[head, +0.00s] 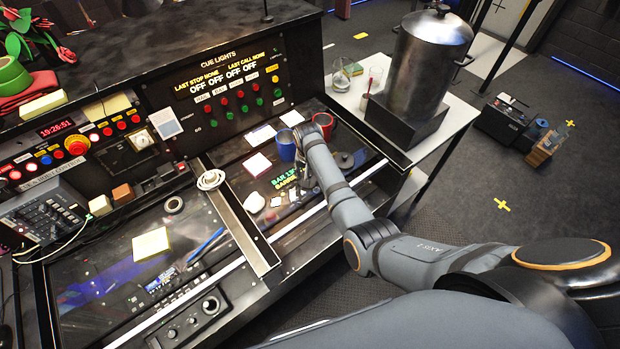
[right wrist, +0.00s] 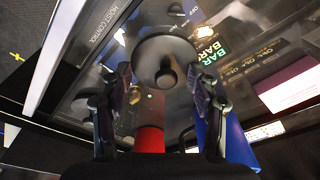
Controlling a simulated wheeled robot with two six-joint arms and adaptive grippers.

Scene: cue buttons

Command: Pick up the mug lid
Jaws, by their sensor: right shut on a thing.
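The mug lid (right wrist: 165,62) is a dark round disc with a knob in its middle, seen between the fingertips in the right wrist view. My right gripper (right wrist: 165,82) is shut on it, with one finger at each side of the disc. In the head view my right gripper (head: 303,182) is over the right part of the console, largely hidden by my arm, and I cannot make out the lid there. A blue mug (head: 286,147) and a red mug (head: 323,124) stand just behind it. My left gripper is not in view.
A lit text display (head: 285,181) and pale note pads (head: 257,164) lie left of the gripper. A dark round thing (head: 345,160) is to its right. A large metal urn (head: 432,55) stands on a white side table (head: 455,115) at the right.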

